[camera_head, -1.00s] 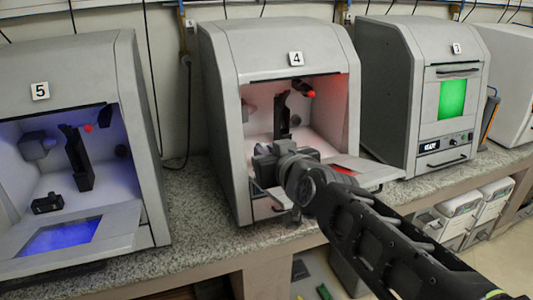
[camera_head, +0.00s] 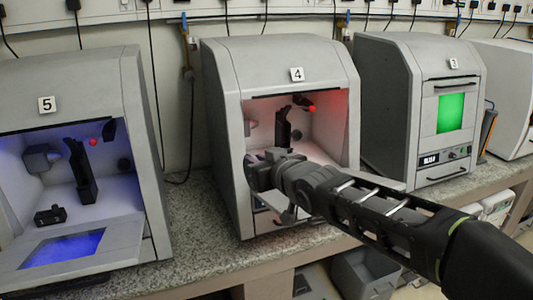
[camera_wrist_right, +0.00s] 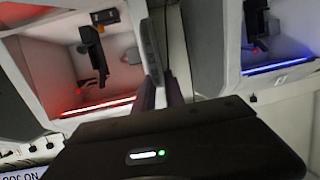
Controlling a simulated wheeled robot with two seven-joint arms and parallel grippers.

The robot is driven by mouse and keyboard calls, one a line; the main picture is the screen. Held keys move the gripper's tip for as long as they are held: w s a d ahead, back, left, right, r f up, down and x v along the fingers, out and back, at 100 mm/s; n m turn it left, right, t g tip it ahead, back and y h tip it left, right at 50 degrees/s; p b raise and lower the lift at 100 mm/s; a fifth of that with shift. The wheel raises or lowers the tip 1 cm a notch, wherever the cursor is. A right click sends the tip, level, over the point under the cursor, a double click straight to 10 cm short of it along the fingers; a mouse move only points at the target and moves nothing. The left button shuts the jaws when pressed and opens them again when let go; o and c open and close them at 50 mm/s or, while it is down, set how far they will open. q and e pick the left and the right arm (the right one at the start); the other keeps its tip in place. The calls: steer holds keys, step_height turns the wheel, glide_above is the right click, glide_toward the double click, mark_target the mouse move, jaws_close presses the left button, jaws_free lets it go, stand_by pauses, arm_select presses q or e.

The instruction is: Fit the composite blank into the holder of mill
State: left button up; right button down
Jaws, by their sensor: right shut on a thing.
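Mill 4 (camera_head: 222,120) stands open in the middle of the head view, its chamber lit red. Its dark upright holder (camera_head: 284,128) stands inside and also shows in the right wrist view (camera_wrist_right: 98,58). My right gripper (camera_head: 257,172) is in front of mill 4's opening, left of centre, outside the chamber. It is shut on a thin greyish piece, seen nearly edge-on in the wrist view, which I take to be the composite blank (camera_wrist_right: 151,55). The blank is hard to make out in the head view. My left gripper is not in view.
Mill 5 (camera_head: 135,130) at the left is open and lit blue, with a dark holder (camera_head: 83,172) and a small black object (camera_head: 50,215) inside. Mill 3 (camera_head: 385,110) at the right is shut with a green window. The granite counter (camera_head: 195,215) is clear between mills 5 and 4.

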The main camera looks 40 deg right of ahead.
steer(key=a+f+n+y, duration=0.2)
steer(key=a+f, duration=0.5)
steer(key=f, duration=0.4)
steer(key=s+a+f+n+g+y, duration=0.1)
steer(key=a+f+n+y, duration=0.2)
steer(key=a+f, duration=0.4)
steer(key=s+a+f+n+y, duration=0.1)
steer(key=a+f+n+y, duration=0.2)
steer(key=f, duration=1.1)
steer(key=a+y, duration=0.2)
steer(key=a, duration=0.2)
steer(key=shift+s+f, duration=0.2)
steer(key=shift+f, duration=0.1)
